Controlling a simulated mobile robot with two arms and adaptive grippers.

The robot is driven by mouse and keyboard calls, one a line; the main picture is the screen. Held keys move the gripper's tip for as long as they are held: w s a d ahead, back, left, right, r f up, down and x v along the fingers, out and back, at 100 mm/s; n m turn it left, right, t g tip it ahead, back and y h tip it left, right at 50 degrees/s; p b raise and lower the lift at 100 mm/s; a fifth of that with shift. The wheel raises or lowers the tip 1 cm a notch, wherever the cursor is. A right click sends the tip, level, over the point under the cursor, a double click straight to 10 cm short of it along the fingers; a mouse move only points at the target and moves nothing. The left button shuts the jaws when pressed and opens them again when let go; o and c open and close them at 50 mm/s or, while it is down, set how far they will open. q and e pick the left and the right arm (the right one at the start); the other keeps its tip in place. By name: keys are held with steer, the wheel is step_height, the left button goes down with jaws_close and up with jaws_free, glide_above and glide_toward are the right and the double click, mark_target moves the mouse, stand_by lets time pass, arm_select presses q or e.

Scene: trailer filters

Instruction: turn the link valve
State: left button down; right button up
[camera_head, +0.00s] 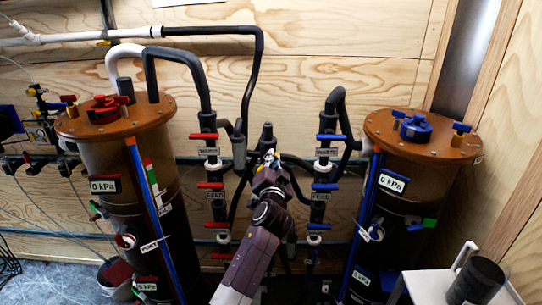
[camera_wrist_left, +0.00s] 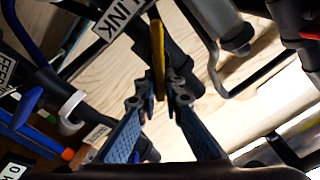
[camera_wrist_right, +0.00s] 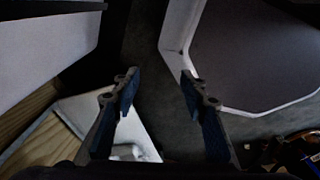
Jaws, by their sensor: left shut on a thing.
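The link valve has a yellow handle (camera_wrist_left: 157,55), seen nearly edge-on in the left wrist view, beside a white label reading LINK (camera_wrist_left: 118,17). My left gripper (camera_wrist_left: 163,90) has its fingertips close together on the lower end of this handle. In the head view my left gripper (camera_head: 270,160) reaches up between the two filter tanks, and its wrist hides most of the valve. My right gripper (camera_wrist_right: 155,80) is open and empty in the right wrist view, over dark floor.
The left tank (camera_head: 115,165) and right tank (camera_head: 400,200) stand on either side. Red-handled valves (camera_head: 210,185) and blue-handled valves (camera_head: 326,187) sit on pipes close to my left arm. A grey cart (camera_head: 430,286) with a black cylinder (camera_head: 477,281) stands at the lower right.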

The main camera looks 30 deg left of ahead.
arm_select(q)
steer(key=m, duration=0.2)
steer(key=m+p, duration=0.1)
steer(key=f+m, duration=0.1)
steer(key=m, duration=0.1)
steer(key=shift+w+d+m, duration=0.2)
steer(key=shift+d+m, duration=0.1)
steer(key=shift+d, duration=0.05)
steer(key=shift+f+m+p, duration=0.3)
steer(key=shift+m+p, duration=0.05)
steer(key=shift+m, duration=0.7)
steer(key=shift+f+m+p, duration=0.25)
steer(key=shift+m+p, duration=0.1)
steer(key=shift+m, duration=0.7)
steer(key=c, duration=2)
jaws_free()
steer(key=shift+c, duration=0.2)
steer(key=shift+d, duration=0.1)
steer(key=v, duration=1.2)
